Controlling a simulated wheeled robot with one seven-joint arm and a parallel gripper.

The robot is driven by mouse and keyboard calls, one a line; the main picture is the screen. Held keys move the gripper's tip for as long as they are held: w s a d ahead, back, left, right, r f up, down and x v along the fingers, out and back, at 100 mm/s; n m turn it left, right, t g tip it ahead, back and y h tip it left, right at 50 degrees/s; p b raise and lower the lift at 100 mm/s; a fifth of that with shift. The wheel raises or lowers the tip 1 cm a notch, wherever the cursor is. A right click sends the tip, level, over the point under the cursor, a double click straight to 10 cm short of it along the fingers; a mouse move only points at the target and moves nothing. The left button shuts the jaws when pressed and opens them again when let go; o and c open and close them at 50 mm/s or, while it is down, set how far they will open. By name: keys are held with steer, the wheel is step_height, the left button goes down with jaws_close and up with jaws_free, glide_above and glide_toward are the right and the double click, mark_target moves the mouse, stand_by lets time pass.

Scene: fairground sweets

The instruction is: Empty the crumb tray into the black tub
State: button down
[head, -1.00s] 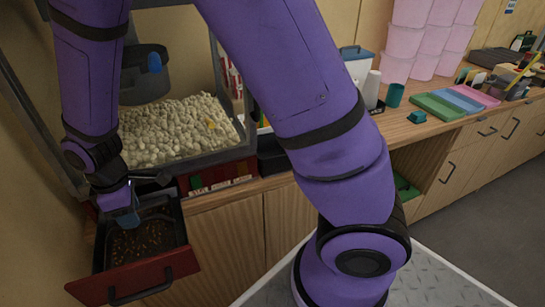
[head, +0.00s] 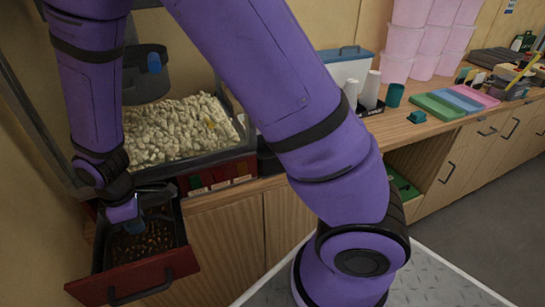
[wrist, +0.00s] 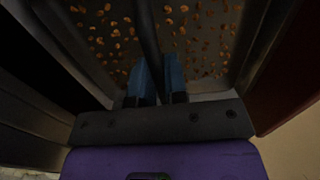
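The crumb tray (head: 182,232) is a dark tray with brown crumbs, inside a pulled-out drawer with a red front, at lower left in the head view. In the wrist view its crumb-strewn floor (wrist: 208,42) shows on both sides of a dark bar (wrist: 147,28). My gripper (head: 130,226) reaches down into the rear of the tray. In the wrist view its blue fingers (wrist: 160,76) lie one on each side of the bar; whether they press on it is unclear. A black box (head: 268,160), possibly the black tub, is mostly hidden behind my arm.
The popcorn machine (head: 180,130) stands right behind the drawer, its glass side close to my arm. Cups (head: 371,90), coloured trays (head: 438,106) and pink tubs (head: 408,42) stand along the counter at right. The floor at right is clear.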

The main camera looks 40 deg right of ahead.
step_height(320, 180, up, 11)
stand_by(1.4)
stand_by(0.6)
